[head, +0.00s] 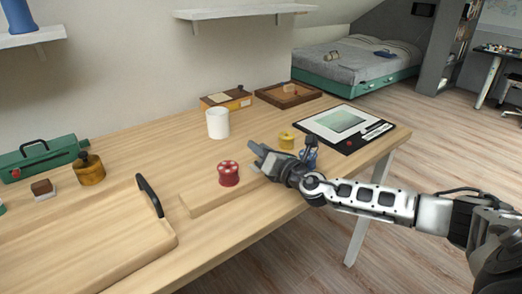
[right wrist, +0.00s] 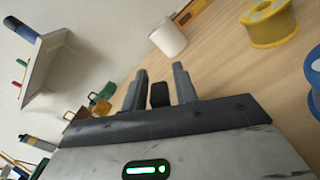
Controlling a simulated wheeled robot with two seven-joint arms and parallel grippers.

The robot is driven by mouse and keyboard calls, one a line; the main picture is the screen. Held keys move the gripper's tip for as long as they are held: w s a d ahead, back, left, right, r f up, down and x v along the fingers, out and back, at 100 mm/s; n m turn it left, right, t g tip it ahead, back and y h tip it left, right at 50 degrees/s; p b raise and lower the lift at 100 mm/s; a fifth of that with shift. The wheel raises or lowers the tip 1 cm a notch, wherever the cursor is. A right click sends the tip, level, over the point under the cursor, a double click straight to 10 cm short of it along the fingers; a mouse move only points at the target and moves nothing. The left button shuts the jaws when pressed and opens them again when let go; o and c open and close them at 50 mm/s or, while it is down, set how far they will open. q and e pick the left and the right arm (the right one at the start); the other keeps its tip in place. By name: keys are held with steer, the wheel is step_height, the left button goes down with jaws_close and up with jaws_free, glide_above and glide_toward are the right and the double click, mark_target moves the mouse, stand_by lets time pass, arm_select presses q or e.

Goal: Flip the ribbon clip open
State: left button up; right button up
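Red (head: 228,173), yellow (head: 286,140) and blue (head: 310,154) ribbon spools stand near a low wooden board (head: 203,200). A black curved piece (head: 150,196) stands upright at the right end of a wooden tray; I cannot tell whether it is the ribbon clip. My right gripper (head: 259,155) is above the table, just right of and behind the red spool, its fingers pointing left. In the right wrist view the gripper (right wrist: 160,88) has its fingers apart; a dark piece shows between them, and I cannot tell what it is. My left gripper is not in view.
The wooden tray (head: 80,245) fills the front left. A white cup (head: 217,123), orange box (head: 226,100) and brown tray (head: 288,98) stand at the back. A black-and-white drawing pad (head: 345,128) lies right. A green toolbox (head: 40,158) and brown bottle (head: 90,170) stand left.

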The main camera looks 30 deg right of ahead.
steer(key=shift+o, duration=0.4)
steer(key=s+d+b, duration=0.1)
steer(key=s, duration=1.5)
